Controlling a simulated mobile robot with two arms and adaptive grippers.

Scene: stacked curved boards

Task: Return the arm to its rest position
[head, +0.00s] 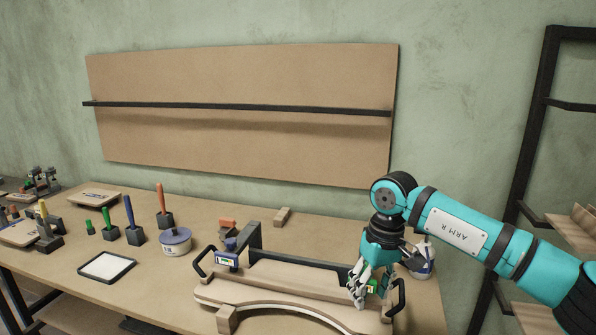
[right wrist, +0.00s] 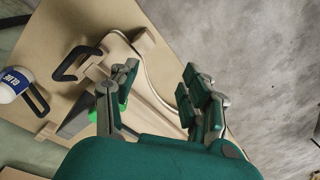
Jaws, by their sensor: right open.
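My right arm (head: 450,232) comes in from the right in the head view, its elbow raised and its hand pointing down. My right gripper (head: 358,298) is over the right end of the stacked curved boards (head: 280,295) in their black-handled fixture. In the right wrist view the right gripper (right wrist: 155,90) has its two fingers apart, with nothing seen between them but the boards (right wrist: 150,75) and floor behind. Whether the fingers touch the boards cannot be told. My left gripper is not in view.
A black handle (head: 397,298) stands close right of the gripper, and a white bottle (head: 422,262) is behind it. A lidded pot (head: 175,241), a tray (head: 106,266) and coloured-handled tools (head: 129,214) are on the left. A dark shelf frame (head: 530,130) stands at right.

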